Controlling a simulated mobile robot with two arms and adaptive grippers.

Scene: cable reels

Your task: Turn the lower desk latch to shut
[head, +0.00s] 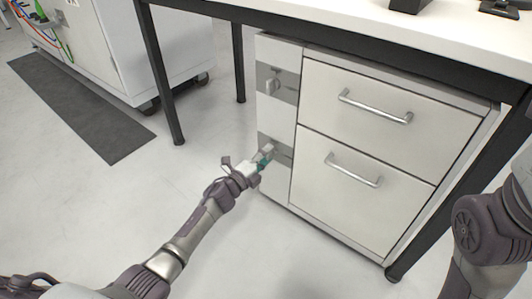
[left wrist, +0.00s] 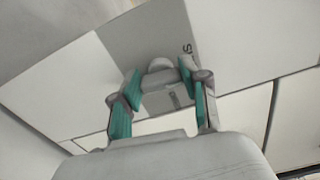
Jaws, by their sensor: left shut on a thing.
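The lower desk latch (head: 268,149) is a small light-grey knob on a grey panel, low on the narrow left strip of the drawer cabinet. My left gripper (head: 263,161) reaches it from the lower left and is shut on it. In the left wrist view, the latch (left wrist: 160,66) shows between the two green-padded fingers of my left gripper (left wrist: 158,88), partly hidden by them. An upper latch (head: 272,86) sits on another grey panel above. My right gripper is not in view.
The cabinet has an upper drawer with a bar handle (head: 376,106) and a lower drawer with a bar handle (head: 353,170). Black desk legs (head: 160,75) stand at the left and right. The floor in front is clear. A dark mat (head: 80,105) lies at the left.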

